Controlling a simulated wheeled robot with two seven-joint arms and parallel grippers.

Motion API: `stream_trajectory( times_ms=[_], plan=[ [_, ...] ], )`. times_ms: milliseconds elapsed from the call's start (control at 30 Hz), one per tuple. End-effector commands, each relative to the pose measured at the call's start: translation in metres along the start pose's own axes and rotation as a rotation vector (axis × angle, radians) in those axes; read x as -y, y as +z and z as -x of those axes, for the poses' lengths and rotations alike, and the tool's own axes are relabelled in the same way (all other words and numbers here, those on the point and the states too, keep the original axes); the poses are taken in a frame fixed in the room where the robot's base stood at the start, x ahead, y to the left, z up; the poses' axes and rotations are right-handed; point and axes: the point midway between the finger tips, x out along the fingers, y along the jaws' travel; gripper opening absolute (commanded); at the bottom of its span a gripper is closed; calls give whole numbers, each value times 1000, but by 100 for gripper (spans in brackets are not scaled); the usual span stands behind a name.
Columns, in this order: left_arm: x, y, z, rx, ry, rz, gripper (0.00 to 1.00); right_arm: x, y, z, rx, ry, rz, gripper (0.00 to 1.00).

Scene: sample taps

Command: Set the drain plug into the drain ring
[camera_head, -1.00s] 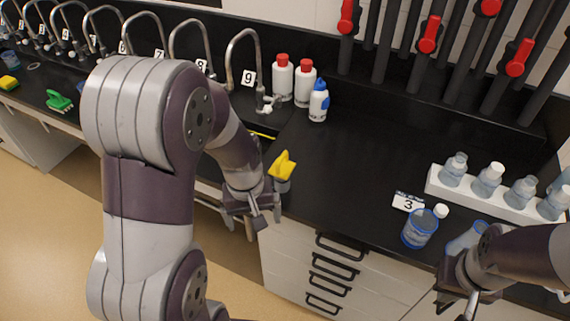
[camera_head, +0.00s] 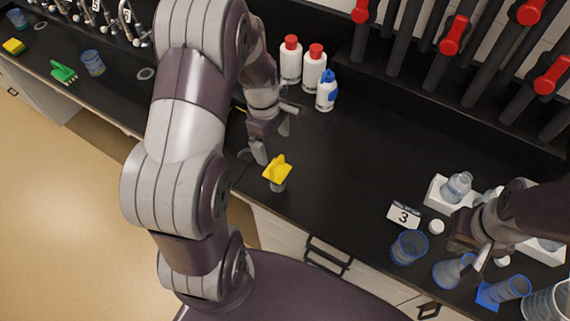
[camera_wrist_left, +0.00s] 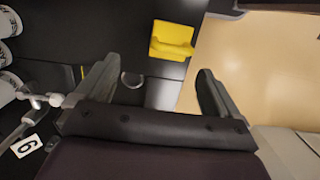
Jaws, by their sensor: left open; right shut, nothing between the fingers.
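A yellow-handled piece with a grey lower part (camera_head: 278,168), which looks like the drain plug, stands upright near the counter's front edge. It also shows in the left wrist view (camera_wrist_left: 172,40), beyond the fingers. My left gripper (camera_head: 271,138) is open and empty, behind and slightly left of it, apart from it. A thin metal ring (camera_wrist_left: 132,79), likely the drain ring, lies in the dark counter between the open fingers in the left wrist view; its near side is hard to make out. My right gripper (camera_head: 490,256) is shut and empty, over the blue-rimmed glassware at right.
White bottles with red caps (camera_head: 302,68) and a blue-topped bottle (camera_head: 326,92) stand behind my left gripper. Blue-rimmed cups (camera_head: 408,247), a card marked 3 (camera_head: 404,215) and a white bottle rack (camera_head: 437,192) crowd the right. The middle counter is clear.

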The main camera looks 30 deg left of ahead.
Motion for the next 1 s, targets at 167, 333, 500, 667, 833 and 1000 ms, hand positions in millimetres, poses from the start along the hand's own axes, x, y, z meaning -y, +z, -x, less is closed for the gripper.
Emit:
stream_trajectory(
  times_ms=[167,333,500,667,833,1000],
  plan=[
    [2,1,-39,2,-6,-1,96,0,-1,11,0,0,0,0],
    [2,2,-59,1,-4,-2,96,0,-2,15,0,0,0,0],
    [8,8,-89,1,-6,0,96,0,-4,29,-1,0,0,0],
    [6,7,-109,0,-1,-2,96,0,-3,28,0,0,0,0],
    [6,7,-110,-1,0,-3,96,0,-3,28,0,0,0,0],
    [6,7,-110,0,0,-2,47,0,-3,28,0,0,0,0]
  ],
)
